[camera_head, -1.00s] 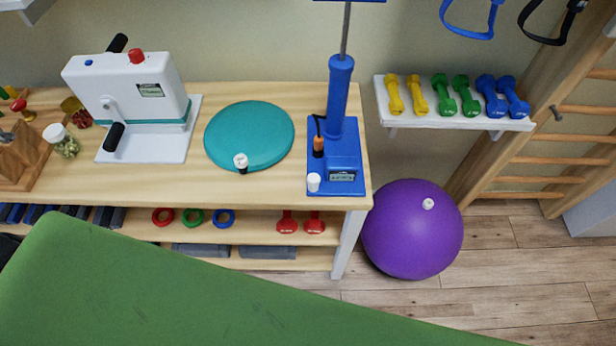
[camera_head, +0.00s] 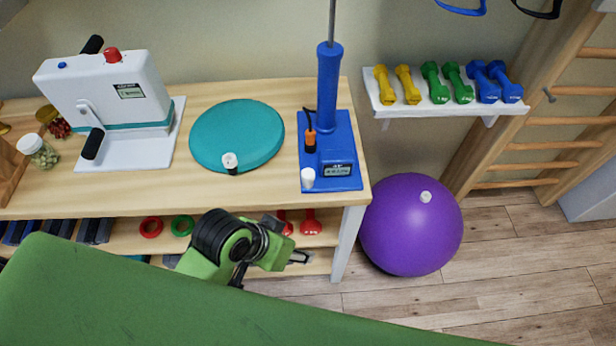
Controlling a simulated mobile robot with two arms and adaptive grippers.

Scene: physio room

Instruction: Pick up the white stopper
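Several small white pieces could be the white stopper, and I cannot tell which is meant. A white plug (camera_head: 425,197) sits on the upper right of the purple ball (camera_head: 405,235). A white cap (camera_head: 307,178) stands at the front left of the blue pump's base (camera_head: 345,183). A white-topped piece with a black lower part (camera_head: 230,161) is on the teal disc (camera_head: 245,130). My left gripper (camera_head: 302,257) is low in front of the bench, left of the ball and apart from all three. Its fingers are too small to read. My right gripper is not in view.
A green padded surface (camera_head: 150,300) fills the lower left and partly hides my arm. The wooden bench (camera_head: 270,190) has a white leg (camera_head: 347,240) between gripper and ball. A dumbbell shelf (camera_head: 440,108) hangs above the ball. Floor (camera_head: 520,260) right of the ball is clear.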

